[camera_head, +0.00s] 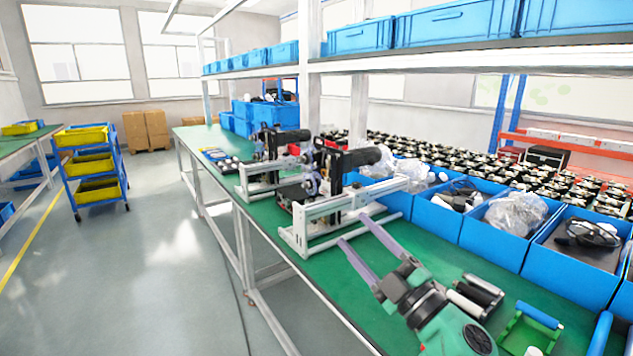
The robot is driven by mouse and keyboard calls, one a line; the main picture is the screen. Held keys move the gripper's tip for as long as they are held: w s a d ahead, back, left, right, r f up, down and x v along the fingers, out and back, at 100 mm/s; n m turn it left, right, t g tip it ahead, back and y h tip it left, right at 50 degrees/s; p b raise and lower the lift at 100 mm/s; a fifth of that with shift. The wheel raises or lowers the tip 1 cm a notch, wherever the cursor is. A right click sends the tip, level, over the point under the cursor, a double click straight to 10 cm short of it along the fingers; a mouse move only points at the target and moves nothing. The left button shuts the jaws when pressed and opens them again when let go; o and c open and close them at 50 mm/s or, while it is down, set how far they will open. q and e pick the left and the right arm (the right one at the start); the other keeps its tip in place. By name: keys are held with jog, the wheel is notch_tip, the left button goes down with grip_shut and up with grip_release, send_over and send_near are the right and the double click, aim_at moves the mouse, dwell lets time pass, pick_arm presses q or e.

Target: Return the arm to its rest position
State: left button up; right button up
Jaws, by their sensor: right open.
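My right gripper (371,249) shows at the lower right, over the near part of the green workbench (330,297). Its two long fingers are spread apart with nothing between them. They point up and away, towards the white-framed fixture (307,240) on the bench. The green and dark wrist behind it comes in from the bottom edge. I cannot tell whether the fingertips touch the fixture's front rail. My left gripper is not in view.
Blue bins (505,249) with bagged parts line the bench's right side. Dark cylinders (476,291) and a green-framed holder (529,327) lie right of my wrist. A shelf with blue crates (450,22) hangs above. Open floor (150,270) lies left, with a yellow-tray cart (90,165).

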jog(key=d+f+m+h, duration=1.1)
jog(key=f+m+h, duration=0.1)
jog(key=m, duration=0.1)
jog(key=s+d+f+m+g+h, duration=0.1)
jog(key=s+d+f+m+g, duration=0.15)
jog(key=f, duration=0.35)
jog(key=s+d+f+m+g+h, duration=0.1)
jog(key=s+d+f+g, duration=0.15)
jog(key=f, duration=0.35)
jog(key=s+f+m+g+y, duration=0.1)
jog(key=s+f+g, duration=0.95)
jog(key=s, duration=0.65)
jog(key=s+f, duration=0.2)
jog(key=f, duration=1.1)
jog(key=s+f, duration=0.2)
jog(key=f, duration=1.2)
jog(key=s+d+f+g, duration=0.1)
jog(key=s+d+f, duration=0.1)
jog(key=s+f, duration=1)
jog(key=s, duration=0.3)
jog(key=shift+s+d, duration=0.2)
jog(key=shift+d, duration=0.05)
